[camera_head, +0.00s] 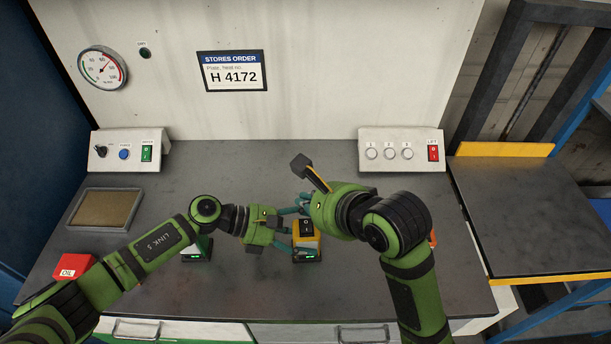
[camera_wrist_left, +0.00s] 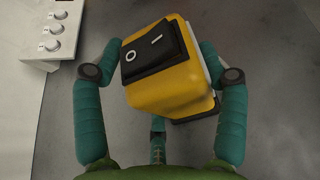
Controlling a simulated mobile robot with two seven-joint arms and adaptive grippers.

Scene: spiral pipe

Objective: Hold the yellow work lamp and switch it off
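The yellow work lamp (camera_head: 314,242) stands on the grey bench in front of me, with a black rocker switch (camera_head: 307,228) on top. In the left wrist view the lamp (camera_wrist_left: 172,92) looks tilted, and its switch (camera_wrist_left: 152,50) shows a line and a circle; which side is pressed I cannot tell. My left gripper (camera_head: 300,230) has its teal fingers on both sides of the lamp, tips bent in against it. My right gripper (camera_head: 303,200) is just behind and above the lamp, apart from the switch; its fingers overlap and are partly hidden by its own hand.
A small item with a green display (camera_head: 196,254) stands left of the lamp, partly behind my left arm. A red oil box (camera_head: 73,267) and a tray (camera_head: 79,193) are at left. Control panels (camera_head: 130,136) (camera_head: 402,136) line the back. The bench's middle back is free.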

